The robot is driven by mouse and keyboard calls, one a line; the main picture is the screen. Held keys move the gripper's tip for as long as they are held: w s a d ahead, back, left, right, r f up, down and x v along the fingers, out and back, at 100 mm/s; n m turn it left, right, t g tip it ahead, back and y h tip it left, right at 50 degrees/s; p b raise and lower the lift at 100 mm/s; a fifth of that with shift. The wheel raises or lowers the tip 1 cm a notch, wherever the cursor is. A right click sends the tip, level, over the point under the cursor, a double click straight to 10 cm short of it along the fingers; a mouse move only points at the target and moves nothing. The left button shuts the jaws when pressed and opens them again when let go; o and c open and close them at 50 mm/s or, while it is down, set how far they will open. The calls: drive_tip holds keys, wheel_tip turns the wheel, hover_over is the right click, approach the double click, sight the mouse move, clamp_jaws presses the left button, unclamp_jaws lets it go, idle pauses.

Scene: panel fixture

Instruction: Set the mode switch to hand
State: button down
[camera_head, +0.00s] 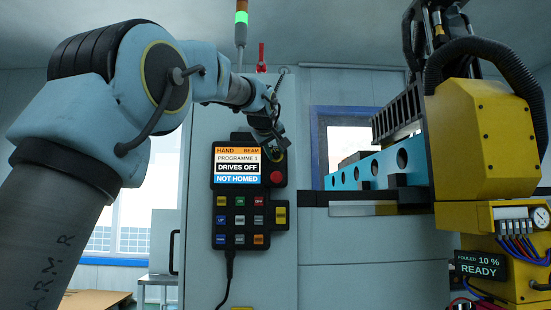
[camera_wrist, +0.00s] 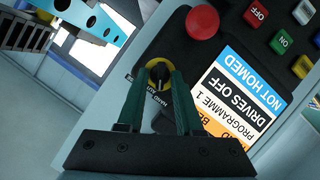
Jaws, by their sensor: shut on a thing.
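The mode switch (camera_wrist: 159,65) is a round knob with a yellow rim and dark middle on the dark control pendant (camera_head: 219,184). My gripper (camera_wrist: 160,78) is shut on this knob in the wrist view, with its two green fingers at either side. Small lettering beside the knob is partly covered by the fingers, and I cannot tell its exact setting. In the head view my gripper (camera_head: 277,150) reaches the pendant's upper right corner and hides the switch. The pendant screen (camera_head: 237,166) reads HAND, BEAM, PROGRAMME 1, DRIVES OFF and NOT HOMED.
A red mushroom button (camera_head: 277,177) sits just below the switch, close to my fingers. Several coloured buttons fill the pendant's lower part. A yellow machine head (camera_head: 480,140) and a blue beam (camera_head: 380,168) stand at the right. A signal tower (camera_head: 241,25) shows green.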

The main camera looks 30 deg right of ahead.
drive_tip(key=shift+a+f+n+h+b, duration=0.15)
drive_tip(key=shift+n+h+b, duration=0.35)
drive_tip(key=shift+n+b, duration=0.3)
drive_tip(key=c, duration=0.9)
unclamp_jaws()
drive_tip(key=b+v, duration=0.3)
drive_tip(key=v, duration=0.7)
drive_tip(key=shift+s+a, duration=0.25)
